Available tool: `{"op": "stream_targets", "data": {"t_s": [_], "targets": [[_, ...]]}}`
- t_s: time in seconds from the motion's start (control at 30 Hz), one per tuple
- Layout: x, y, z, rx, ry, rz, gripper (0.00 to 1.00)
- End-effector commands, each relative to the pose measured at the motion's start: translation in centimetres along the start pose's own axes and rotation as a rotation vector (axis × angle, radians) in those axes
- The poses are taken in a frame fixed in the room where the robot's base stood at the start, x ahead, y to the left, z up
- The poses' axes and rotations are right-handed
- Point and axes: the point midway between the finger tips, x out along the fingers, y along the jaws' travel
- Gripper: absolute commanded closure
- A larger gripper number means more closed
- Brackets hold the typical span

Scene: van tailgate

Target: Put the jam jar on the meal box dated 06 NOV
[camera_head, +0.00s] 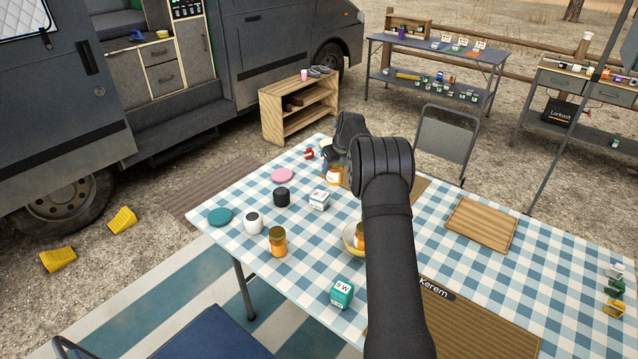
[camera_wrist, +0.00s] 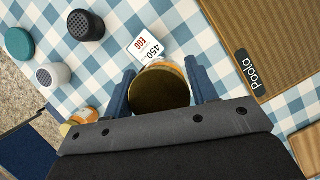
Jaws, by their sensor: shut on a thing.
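My gripper (camera_wrist: 161,86) is shut on an amber jar with a dark gold lid (camera_wrist: 160,90). The held jar also shows in the head view (camera_head: 334,176), over the far part of the table; its label is not readable. A white box marked "450 EGG" (camera_wrist: 146,46) lies just beyond the jar in the wrist view; it also shows in the head view (camera_head: 319,200). A teal cube-like box (camera_head: 342,292) stands near the table's front edge, with the letters "9 W". I cannot read 06 NOV on any box.
A yellow bowl (camera_head: 349,238) is partly behind my arm.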

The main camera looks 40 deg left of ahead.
Motion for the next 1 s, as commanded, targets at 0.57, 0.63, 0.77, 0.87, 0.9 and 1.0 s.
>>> {"op": "stream_targets", "data": {"t_s": [0.57, 0.63, 0.77, 0.87, 0.9, 1.0], "targets": [[6.3, 3.5, 2.4, 0.0, 0.001, 0.0, 0.79], [7.3, 3.5, 1.9, -0.001, 0.0, 0.0, 0.79], [8.6, 3.5, 1.4, -0.001, -0.001, -0.001, 0.79], [8.6, 3.4, 1.5, -0.001, -0.003, -0.001, 0.79], [8.6, 3.4, 1.5, -0.001, -0.003, -0.001, 0.79], [8.6, 3.4, 1.4, -0.001, -0.002, -0.001, 0.79]]}}
